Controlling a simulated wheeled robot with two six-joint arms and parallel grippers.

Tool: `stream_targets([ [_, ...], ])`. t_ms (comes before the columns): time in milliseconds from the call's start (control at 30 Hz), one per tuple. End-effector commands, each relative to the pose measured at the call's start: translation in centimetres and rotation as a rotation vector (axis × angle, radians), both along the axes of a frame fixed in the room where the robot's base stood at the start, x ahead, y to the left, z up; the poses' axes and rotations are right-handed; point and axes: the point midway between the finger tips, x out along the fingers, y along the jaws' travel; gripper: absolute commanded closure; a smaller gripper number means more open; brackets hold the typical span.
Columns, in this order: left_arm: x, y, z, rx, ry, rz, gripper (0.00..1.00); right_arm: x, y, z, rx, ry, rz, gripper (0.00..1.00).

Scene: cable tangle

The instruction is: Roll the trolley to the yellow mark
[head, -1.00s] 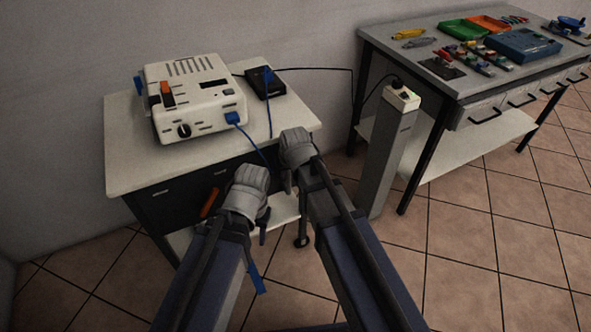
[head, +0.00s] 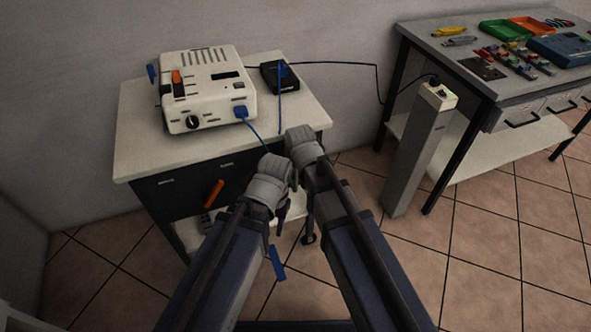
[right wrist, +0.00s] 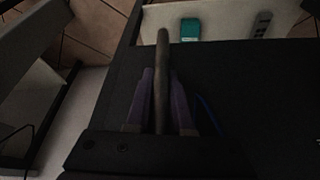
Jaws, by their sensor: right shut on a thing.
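The trolley (head: 135,150) has a white top, a dark drawer front and a pale lower shelf, and stands by the wall. My right gripper (head: 303,143) is at its right front edge. In the right wrist view my right gripper (right wrist: 160,110) is shut on a dark bar, the trolley's handle (right wrist: 162,55). My left gripper (head: 272,178) is just in front of the trolley; its fingers are hard to make out. A blue strip (head: 277,262) hangs below it; I cannot tell whether it is held. No yellow mark shows.
A white device (head: 207,90) and a black box (head: 280,76) sit on the trolley. A blue cable (head: 257,133) runs down from the device. A black cable (head: 340,64) links the box to a grey socket post (head: 415,150). A workbench (head: 450,75) stands right; tiled floor is open in front.

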Motion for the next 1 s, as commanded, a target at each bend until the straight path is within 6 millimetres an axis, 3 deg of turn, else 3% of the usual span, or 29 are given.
stream_targets([
  [67, 0.0, 0.0, 0.0, 0.0, 0.0, 0.0, 0.5, -0.3, 0.5, -0.1, 0.008, 0.005, 0.008, 1.0],
  [100, 0.0, 0.0, 0.0, 0.0, 0.0, 0.0, 0.5, -0.3, 0.5, -0.1, 0.008, 0.005, 0.008, 0.76],
  [333, 0.0, 0.0, 0.0, 0.0, 0.0, 0.0, 0.5, -0.2, 0.4, 0.0, 0.007, 0.003, 0.006, 0.51],
  [733, 0.0, 0.0, 0.5, 0.0, 0.0, 0.0, 0.5, -0.3, 0.2, 0.5, 0.005, 0.002, 0.004, 0.51],
  [1000, 0.0, 0.0, 3.3, 0.0, 0.0, 0.0, 0.5, -1.4, 0.1, 3.3, 0.004, 0.002, 0.005, 0.51],
])
